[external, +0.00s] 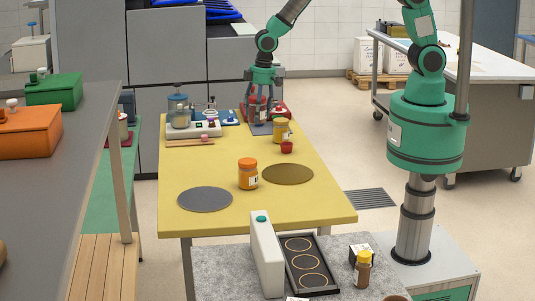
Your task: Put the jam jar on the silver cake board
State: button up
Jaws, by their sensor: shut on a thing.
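My gripper (259,115) is at the far end of the yellow table, pointing down. It is shut on a dark reddish thing (258,108) that looks like the jam jar. The fingers hide much of it, and I cannot tell whether it touches the table. The silver cake board (205,199) is a flat grey disc at the near left of the table. It is bare and well apart from my gripper.
A gold board (287,174) lies to the right of the silver one. An orange jar (247,175) stands between them. A yellow jar (281,131) and small red cup (287,147) stand near my gripper. A white appliance (193,128) is at the far left.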

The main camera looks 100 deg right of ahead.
jog(key=w+a+b, duration=0.2)
jog(key=w+a, duration=1)
jog(key=a, duration=0.3)
jog(key=b, duration=0.1)
send_over(221, 197)
notch_tip(221, 197, down, 5)
jog(key=shift+s+d+f+m, duration=0.15)
jog(key=shift+s+d+m, duration=0.05)
jog(key=shift+m, duration=0.2)
jog(key=shift+f, duration=3.1)
jog(key=shift+f+b, duration=0.3)
jog(key=shift+f, duration=1.55)
jog(key=shift+f, duration=0.2)
